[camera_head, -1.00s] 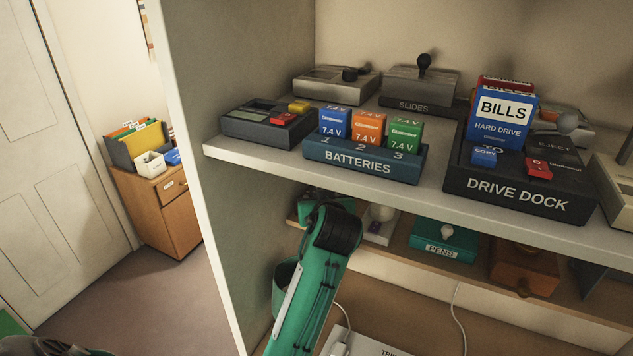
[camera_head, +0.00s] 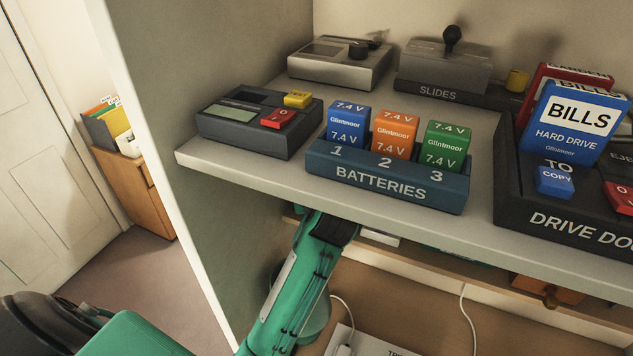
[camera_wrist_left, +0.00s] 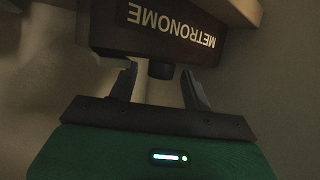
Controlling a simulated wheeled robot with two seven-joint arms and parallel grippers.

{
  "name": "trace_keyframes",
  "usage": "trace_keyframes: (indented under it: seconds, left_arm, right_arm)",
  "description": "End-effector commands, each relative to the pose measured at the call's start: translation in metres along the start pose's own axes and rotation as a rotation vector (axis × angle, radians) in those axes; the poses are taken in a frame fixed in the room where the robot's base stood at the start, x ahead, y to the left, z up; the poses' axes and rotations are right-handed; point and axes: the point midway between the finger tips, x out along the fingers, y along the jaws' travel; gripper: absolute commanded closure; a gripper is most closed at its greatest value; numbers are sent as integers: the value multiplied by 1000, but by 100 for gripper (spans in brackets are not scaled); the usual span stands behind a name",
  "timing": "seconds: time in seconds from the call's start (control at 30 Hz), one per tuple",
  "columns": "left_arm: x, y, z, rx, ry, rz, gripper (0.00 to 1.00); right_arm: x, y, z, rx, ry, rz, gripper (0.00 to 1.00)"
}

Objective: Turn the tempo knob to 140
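In the left wrist view, a dark box labelled METRONOME (camera_wrist_left: 160,32) appears upside down. A short dark knob (camera_wrist_left: 160,70) sticks out from it, and its scale cannot be read. My left gripper (camera_wrist_left: 158,84) is open, with one finger on each side of the knob's line and the knob between or just beyond the tips; contact cannot be told. In the head view, a green arm of mine reaches up to below the shelf edge, and its gripper is hidden. The metronome does not show there. My right gripper is not in view.
A lower shelf lies underneath.

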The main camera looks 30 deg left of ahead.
Motion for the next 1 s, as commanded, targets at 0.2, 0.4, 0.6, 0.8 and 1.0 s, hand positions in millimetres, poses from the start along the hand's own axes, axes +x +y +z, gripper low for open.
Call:
trace_keyframes:
  seconds: [0.2, 0.4, 0.6, 0.8, 1.0]
  left_arm:
    - [0, 0, 0, 0, 0, 0, 92]
    - [0, 0, 0, 3, -1, 7, 95]
    - [1, -3, 1, 42, -3, 102, 95]
    - [2, -5, 0, 94, -2, 226, 95]
    - [2, -6, 0, 135, -2, 320, 95]
  right_arm:
    - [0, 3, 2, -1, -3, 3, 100]
    - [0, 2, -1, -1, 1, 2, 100]
    - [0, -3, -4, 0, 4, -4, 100]
    - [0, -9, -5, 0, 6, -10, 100]
    - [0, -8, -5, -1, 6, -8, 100]
